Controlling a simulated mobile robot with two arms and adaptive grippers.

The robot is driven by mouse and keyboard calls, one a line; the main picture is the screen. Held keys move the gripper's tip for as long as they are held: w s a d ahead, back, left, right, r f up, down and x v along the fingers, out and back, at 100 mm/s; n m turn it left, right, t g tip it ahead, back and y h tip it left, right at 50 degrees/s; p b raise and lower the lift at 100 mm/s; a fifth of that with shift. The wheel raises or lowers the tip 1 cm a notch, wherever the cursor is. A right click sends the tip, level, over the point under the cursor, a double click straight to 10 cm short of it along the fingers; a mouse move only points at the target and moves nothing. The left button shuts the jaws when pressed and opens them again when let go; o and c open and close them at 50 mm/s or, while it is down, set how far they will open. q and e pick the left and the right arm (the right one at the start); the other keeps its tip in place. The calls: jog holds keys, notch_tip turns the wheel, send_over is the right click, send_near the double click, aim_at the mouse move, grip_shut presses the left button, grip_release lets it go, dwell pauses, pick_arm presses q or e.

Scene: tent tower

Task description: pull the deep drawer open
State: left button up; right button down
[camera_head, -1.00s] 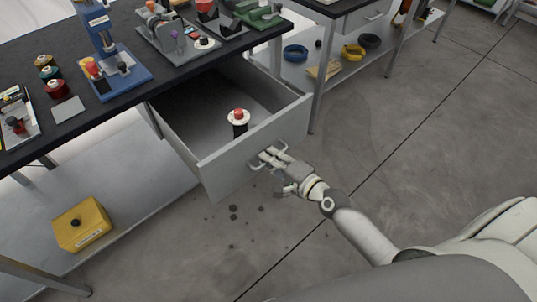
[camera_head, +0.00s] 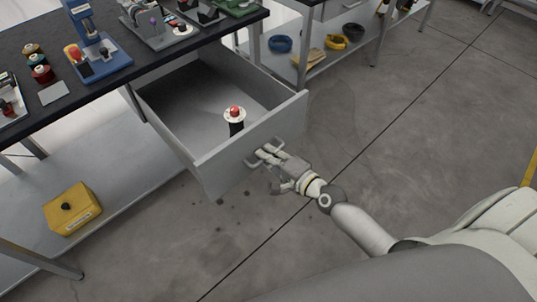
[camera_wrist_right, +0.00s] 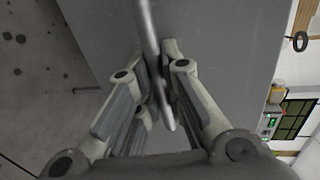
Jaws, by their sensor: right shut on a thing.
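The deep drawer (camera_head: 285,128) is a grey metal box under the dark-topped bench. It stands well out from the bench, and its inside shows. A spool-like thing with a white disc and red top (camera_head: 235,113) stands inside near the front. My right gripper (camera_head: 264,154) is at the outer face of the drawer front, shut on the bar handle (camera_head: 252,161). In the right wrist view the handle bar (camera_wrist_right: 152,45) runs between the fingers, in front of the grey drawer front (camera_wrist_right: 230,40). My left gripper is not in view.
The bench top (camera_head: 110,85) holds a blue press (camera_head: 95,45), spools and fixtures. A yellow box (camera_head: 72,209) sits on the lower shelf at left. A second bench (camera_head: 330,55) with coloured rings stands behind. The floor right of the drawer is clear.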

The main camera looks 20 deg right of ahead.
jog(key=c, duration=1.8)
grip_release()
jog(key=shift+s, duration=0.1)
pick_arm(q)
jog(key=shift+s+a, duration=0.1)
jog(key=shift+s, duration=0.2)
pick_arm(e)
jog(key=v, duration=1.1)
jog(key=shift+s+d+r, duration=0.1)
jog(key=shift+s+d, duration=0.05)
jog(key=shift+s, duration=0.2)
